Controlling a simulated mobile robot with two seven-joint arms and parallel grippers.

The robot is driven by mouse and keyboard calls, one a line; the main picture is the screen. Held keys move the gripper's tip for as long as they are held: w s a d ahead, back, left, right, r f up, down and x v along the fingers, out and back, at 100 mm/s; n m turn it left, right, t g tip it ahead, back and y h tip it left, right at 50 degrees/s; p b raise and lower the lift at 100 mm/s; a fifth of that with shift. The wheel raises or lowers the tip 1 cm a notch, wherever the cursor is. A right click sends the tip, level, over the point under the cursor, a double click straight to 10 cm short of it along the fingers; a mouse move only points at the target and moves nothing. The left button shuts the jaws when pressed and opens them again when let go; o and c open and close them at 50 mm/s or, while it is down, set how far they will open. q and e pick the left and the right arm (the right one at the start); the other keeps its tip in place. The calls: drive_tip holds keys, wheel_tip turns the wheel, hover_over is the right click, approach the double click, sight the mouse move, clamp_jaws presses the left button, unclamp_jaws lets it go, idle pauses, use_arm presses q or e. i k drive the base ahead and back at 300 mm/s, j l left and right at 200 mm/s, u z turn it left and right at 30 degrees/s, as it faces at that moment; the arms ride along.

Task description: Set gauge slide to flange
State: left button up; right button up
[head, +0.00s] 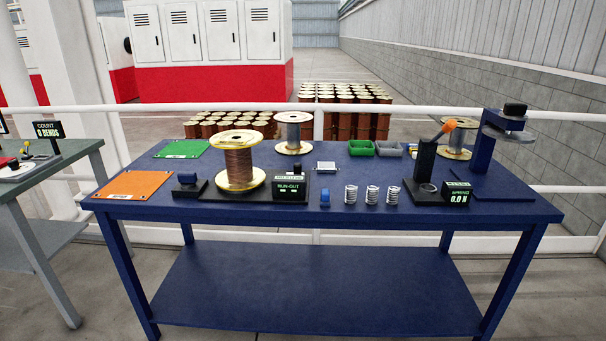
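A run-out gauge (290,188) with a black body and a green-lettered "RUN-OUT" display stands on the blue table. Its readout shows dashes. A copper-wound spool (239,163) with gold flanges stands upright just left of it, over a dark base. The spool's lower flange (240,185) is close to the gauge body; I cannot tell whether they touch. A small blue block (187,179) sits on the dark base at the spool's left. I cannot tell which part is the gauge slide. Neither of my grippers is in view.
An orange mat (135,185) and green mat (182,149) lie at the left. Several small white coils (371,195) and a blue piece (325,198) stand in front. A lever press (428,170), "0.0 N" display (457,197) and blue stand (484,150) are right. Other spools (294,133) stand behind.

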sight(297, 167)
drive_tip(key=i+l, duration=0.45)
drive_tip(key=i+l+u, duration=0.1)
drive_tip(key=i+l, duration=0.4)
drive_tip(key=l, duration=0.2)
drive_tip(key=i+l, duration=0.45)
drive_tip(key=l, duration=0.15)
